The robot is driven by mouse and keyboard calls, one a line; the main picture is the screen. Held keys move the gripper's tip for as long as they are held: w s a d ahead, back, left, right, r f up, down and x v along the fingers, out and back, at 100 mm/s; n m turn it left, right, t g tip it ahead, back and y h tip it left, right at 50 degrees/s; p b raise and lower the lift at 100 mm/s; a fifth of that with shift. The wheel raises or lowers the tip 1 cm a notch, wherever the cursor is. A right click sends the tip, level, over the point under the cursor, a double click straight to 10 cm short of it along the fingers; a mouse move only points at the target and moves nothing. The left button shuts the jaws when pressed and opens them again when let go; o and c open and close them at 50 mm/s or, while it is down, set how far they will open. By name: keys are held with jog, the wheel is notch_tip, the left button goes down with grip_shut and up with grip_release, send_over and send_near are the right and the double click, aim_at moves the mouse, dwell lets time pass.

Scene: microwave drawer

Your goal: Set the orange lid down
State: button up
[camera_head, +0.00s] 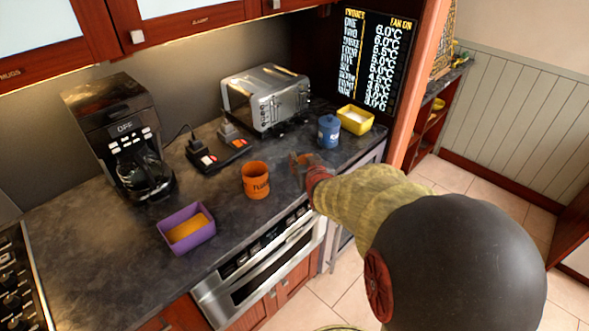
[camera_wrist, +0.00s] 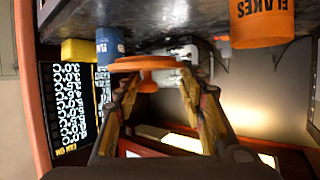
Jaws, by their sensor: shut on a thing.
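The orange lid (camera_wrist: 146,64) is held between my fingertips in the wrist view, its disc beyond the tips and its knob between the fingers. My gripper (camera_wrist: 157,82) is shut on it. In the head view my gripper (camera_head: 312,170) is over the front part of the dark counter (camera_head: 225,210), right of the orange canister (camera_head: 256,180). The canister is upright and open-topped, and it also shows in the wrist view (camera_wrist: 262,25). The lid is partly hidden by my gripper in the head view. I cannot tell whether it touches the counter.
A blue canister (camera_head: 328,132) and yellow bin (camera_head: 355,119) stand behind and right of my gripper. A toaster (camera_head: 265,98), a small black device (camera_head: 222,150) and a coffee maker (camera_head: 120,135) line the back. A purple bin (camera_head: 187,230) is front left. Counter between the two bins' ends has some bare patches.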

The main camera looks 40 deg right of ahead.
aim_at(300, 157)
jog(key=x, duration=0.2)
jog(key=b+x, duration=0.1)
jog(key=x, duration=0.4)
jog(key=shift+w+a+f+b, duration=0.15)
jog(key=shift+a+f+b, duration=0.15)
jog(key=shift+a+b, duration=0.05)
jog(key=w+f, duration=0.1)
jog(key=w+d+f+b, duration=0.1)
jog(key=f, duration=0.1)
jog(key=w+d+f+b, duration=0.1)
jog(key=w, duration=0.1)
jog(key=shift+w+d+f, duration=0.1)
jog(key=shift+d+f, duration=0.05)
jog(key=shift+f, duration=0.25)
jog(key=shift+w+d+f, duration=0.1)
jog(key=shift+w+f, duration=0.2)
jog(key=shift+f, duration=0.15)
notch_tip(300, 157, down, 3)
jog(key=shift+w+d+r+b, duration=0.1)
jog(key=shift+w+r+b, duration=0.05)
jog(key=shift+b, duration=0.7)
jog(key=shift+f, duration=0.25)
jog(key=shift+f, duration=0.1)
jog(key=shift+f+b, duration=0.25)
jog(key=shift+b, duration=0.25)
jog(key=o, duration=1.1)
jog(key=shift+f, duration=0.1)
